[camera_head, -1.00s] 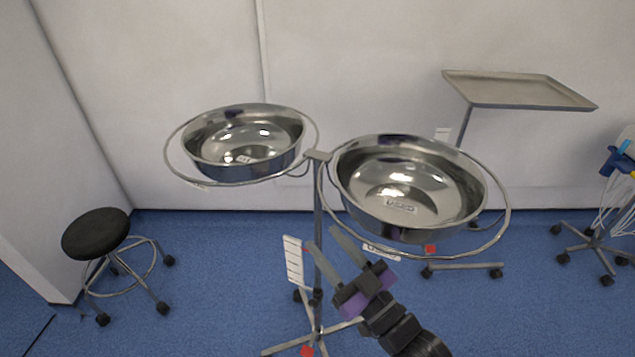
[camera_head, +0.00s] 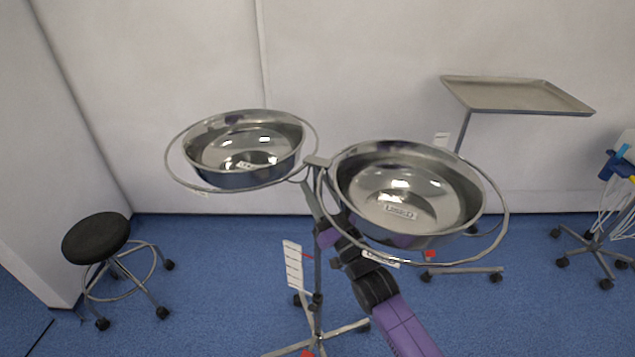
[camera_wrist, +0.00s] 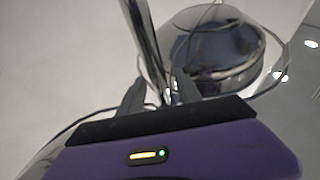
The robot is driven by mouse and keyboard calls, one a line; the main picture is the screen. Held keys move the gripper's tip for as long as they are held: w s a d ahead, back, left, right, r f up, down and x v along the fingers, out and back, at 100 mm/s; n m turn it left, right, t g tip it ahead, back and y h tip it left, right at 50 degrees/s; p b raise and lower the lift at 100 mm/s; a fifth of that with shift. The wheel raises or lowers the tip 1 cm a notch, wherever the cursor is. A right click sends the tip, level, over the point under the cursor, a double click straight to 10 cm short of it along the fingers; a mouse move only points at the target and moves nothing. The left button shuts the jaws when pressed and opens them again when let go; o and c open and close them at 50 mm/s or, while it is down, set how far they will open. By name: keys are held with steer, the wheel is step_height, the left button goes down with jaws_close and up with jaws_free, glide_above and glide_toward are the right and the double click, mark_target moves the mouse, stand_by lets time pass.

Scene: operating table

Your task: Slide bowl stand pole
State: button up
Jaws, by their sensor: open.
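The bowl stand has a thin upright metal pole (camera_head: 318,272) with a ring and a shiny steel bowl on each side, the left bowl (camera_head: 236,178) and the right bowl (camera_head: 425,158). My gripper (camera_head: 313,200) is at the upper pole, just below where the rings join. The wrist view shows the pole (camera_wrist: 148,45) running down between the two dark fingers (camera_wrist: 158,92), which are open around it. Whether either finger touches the pole cannot be told. The right bowl and its ring hide part of my arm.
A black stool (camera_head: 97,238) stands at the left. A tray stand (camera_head: 515,95) is at the back right, and a wheeled stand with cables (camera_head: 612,195) is at the right edge. A white label (camera_head: 293,268) is beside the pole. Blue floor is open at the lower left.

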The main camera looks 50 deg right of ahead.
steer(key=shift+w+d+r, duration=0.15)
steer(key=shift+w+d, duration=0.05)
steer(key=shift+w, duration=0.25)
jaws_close()
stand_by(1.2)
